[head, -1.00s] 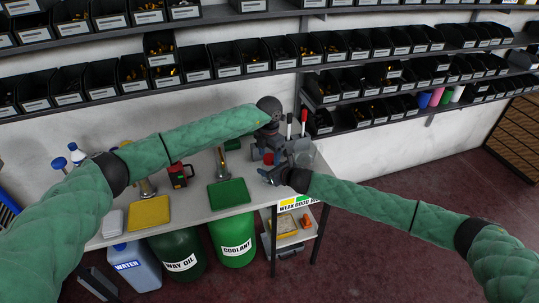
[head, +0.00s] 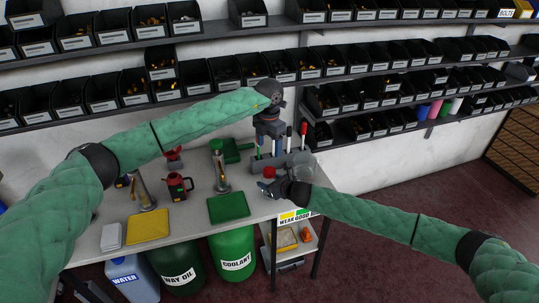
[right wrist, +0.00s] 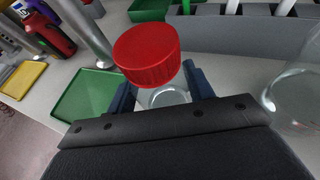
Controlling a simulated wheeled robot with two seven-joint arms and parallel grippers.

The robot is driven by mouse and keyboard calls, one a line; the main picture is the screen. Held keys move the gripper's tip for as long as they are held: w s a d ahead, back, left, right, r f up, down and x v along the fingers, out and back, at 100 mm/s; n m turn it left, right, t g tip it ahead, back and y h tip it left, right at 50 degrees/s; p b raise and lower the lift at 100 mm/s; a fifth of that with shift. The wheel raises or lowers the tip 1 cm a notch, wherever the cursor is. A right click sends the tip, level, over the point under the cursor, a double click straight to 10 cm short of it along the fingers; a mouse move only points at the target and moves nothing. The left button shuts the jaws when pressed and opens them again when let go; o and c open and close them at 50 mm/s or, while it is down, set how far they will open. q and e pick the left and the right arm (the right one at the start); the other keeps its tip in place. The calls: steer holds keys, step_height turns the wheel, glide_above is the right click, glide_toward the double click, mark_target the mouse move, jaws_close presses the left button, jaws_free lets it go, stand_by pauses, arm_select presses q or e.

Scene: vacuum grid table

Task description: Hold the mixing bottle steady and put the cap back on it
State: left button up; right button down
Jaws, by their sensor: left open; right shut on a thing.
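The mixing bottle (right wrist: 163,98) is clear and stands between the blue fingers of my right gripper (right wrist: 165,92), which is shut on it. The red cap (right wrist: 147,56) is over the bottle's top in the right wrist view and hides the mouth. I cannot tell whether it is fully seated. In the head view the red cap (head: 269,172) shows just beyond my right gripper (head: 268,188), low over the table's right end. My left gripper (head: 270,131) is open, pointing down above the grey rack, apart from the cap.
A grey rack (head: 262,164) with upright coloured-handled tools stands behind the bottle. A clear glass vessel (right wrist: 296,100) is close on the right. Bin shelves line the wall.

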arm_select(q)
steer(key=shift+r, duration=0.65)
arm_select(e)
steer(key=shift+c, duration=2.4)
jaws_free()
steer(key=shift+s+d+r, duration=0.15)
steer(key=shift+s+d, duration=0.2)
arm_select(q)
steer(key=shift+f+b, duration=1.15)
arm_select(e)
steer(key=v, duration=0.6)
steer(key=shift+s+d+r, duration=0.2)
steer(key=shift+r, duration=0.05)
